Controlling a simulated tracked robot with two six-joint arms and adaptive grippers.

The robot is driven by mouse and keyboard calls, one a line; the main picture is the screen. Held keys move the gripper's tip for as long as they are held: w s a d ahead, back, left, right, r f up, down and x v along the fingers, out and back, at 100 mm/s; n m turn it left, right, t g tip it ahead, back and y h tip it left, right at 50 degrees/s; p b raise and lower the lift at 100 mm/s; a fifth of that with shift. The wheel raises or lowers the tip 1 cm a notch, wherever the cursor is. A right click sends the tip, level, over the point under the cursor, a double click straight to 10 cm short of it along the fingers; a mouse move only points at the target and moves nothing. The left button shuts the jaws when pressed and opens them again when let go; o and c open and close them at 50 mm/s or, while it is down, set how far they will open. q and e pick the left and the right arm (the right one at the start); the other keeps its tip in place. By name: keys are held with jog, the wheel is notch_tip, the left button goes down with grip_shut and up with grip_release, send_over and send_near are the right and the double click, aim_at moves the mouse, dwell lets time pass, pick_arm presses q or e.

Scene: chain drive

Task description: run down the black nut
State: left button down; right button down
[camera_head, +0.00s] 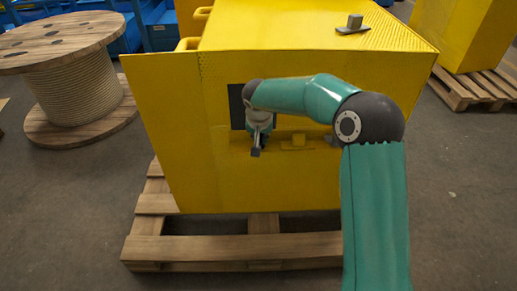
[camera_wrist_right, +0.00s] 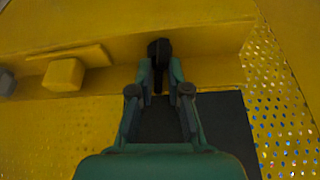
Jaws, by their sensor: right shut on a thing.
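My right gripper (camera_head: 258,147) is in front of the yellow machine's front face, its fingers pointing down and toward the camera. In the right wrist view the fingers (camera_wrist_right: 159,76) close on a small dark piece (camera_wrist_right: 159,48), which looks like the black nut. The same dark piece (camera_head: 256,153) shows at the fingertips in the head view. The fingers hide part of it, and I cannot tell whether it sits on a thread. My left gripper is in neither view.
A yellow ledge (camera_wrist_right: 215,38) runs close by the fingertips. A yellow block (camera_wrist_right: 65,75) sits beside them, with a grey part (camera_wrist_right: 6,83) further left. A dark panel (camera_head: 237,107) lies behind the gripper.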

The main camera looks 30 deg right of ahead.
jog(key=shift+w+a+m+g+h+b, duration=0.15)
jog(key=shift+m+b, duration=0.25)
jog(key=shift+m, duration=0.45)
jog(key=shift+w+d+m+g+h+b, duration=0.1)
jog(key=shift+m+g+h+b, duration=0.2)
jog(key=shift+m, duration=0.55)
jog(key=shift+a, duration=0.1)
jog(key=c, duration=1.4)
grip_release()
jog(key=shift+s+r, duration=0.1)
jog(key=shift+r, duration=0.15)
jog(key=v, duration=1.1)
jog(key=shift+r, duration=0.25)
jog(key=shift+a, duration=0.1)
